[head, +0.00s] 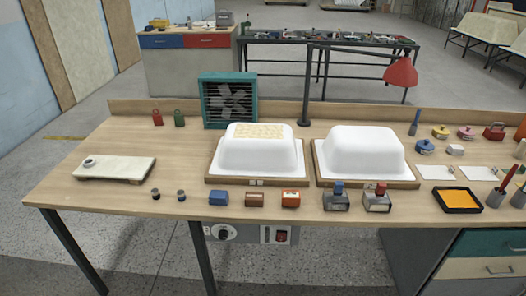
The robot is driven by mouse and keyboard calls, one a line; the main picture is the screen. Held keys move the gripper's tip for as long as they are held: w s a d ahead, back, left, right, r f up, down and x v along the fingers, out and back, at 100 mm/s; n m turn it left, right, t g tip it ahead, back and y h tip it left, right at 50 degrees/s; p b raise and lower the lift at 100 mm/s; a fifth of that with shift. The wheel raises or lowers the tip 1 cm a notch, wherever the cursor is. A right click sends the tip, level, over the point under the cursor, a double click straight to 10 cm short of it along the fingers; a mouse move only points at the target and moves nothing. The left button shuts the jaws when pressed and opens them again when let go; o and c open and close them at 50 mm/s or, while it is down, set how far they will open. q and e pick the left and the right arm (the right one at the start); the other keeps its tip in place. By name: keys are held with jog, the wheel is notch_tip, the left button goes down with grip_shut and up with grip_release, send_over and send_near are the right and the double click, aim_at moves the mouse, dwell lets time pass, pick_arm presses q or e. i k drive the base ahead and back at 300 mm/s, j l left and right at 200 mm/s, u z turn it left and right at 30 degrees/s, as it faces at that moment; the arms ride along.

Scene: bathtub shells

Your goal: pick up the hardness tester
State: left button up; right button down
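No gripper of mine shows in the head view. I cannot tell for certain which item is the hardness tester. Two small grey devices stand near the front edge of the workbench (130,150), one with a blue top (336,199) and one with a red top (377,200). Left of them sit a blue block (218,198), a brown block (255,199) and an orange block (290,199). Two small dark cylinders, one at left (155,194) and one beside it (181,195), stand further left.
Two white tub shells, left (258,158) and right (360,155), rest on wooden boards. A pale slab (115,168) lies at left. A teal fan (228,100) and a red lamp (401,72) stand behind. The right end is crowded around a yellow pad (458,198).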

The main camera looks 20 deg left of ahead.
aim_at(289, 198)
jog(key=i+l+u, duration=0.75)
jog(key=i+l, duration=0.15)
